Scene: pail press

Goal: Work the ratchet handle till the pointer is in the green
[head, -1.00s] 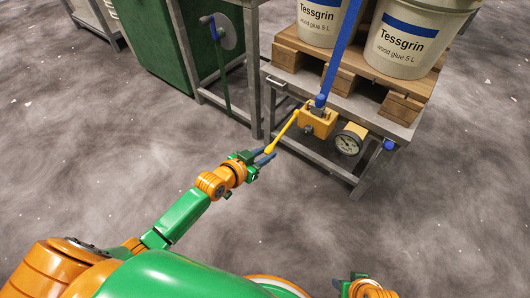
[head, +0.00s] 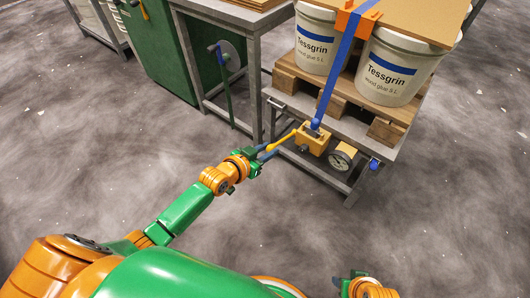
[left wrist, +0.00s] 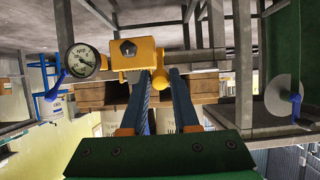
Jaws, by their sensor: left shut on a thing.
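The yellow ratchet handle (head: 283,140) reaches out from the yellow ratchet box (head: 314,138) on the front of the metal stand. My left gripper (head: 262,150) is shut on its outer end. In the left wrist view the round yellow handle end (left wrist: 158,82) shows between the two blue fingers, below the box (left wrist: 137,54). The round gauge (head: 343,156) sits beside the box. Its white face shows in the left wrist view (left wrist: 83,60), but its pointer against any green zone is too small to read. My right gripper (head: 345,284) is partly in view at the bottom edge.
A blue strap (head: 338,73) runs from the ratchet up over an orange piece (head: 356,20) and a board (head: 425,22). White pails (head: 398,72) stand on a wooden pallet (head: 340,98). A green cabinet (head: 160,60) stands left. The floor before the stand is clear.

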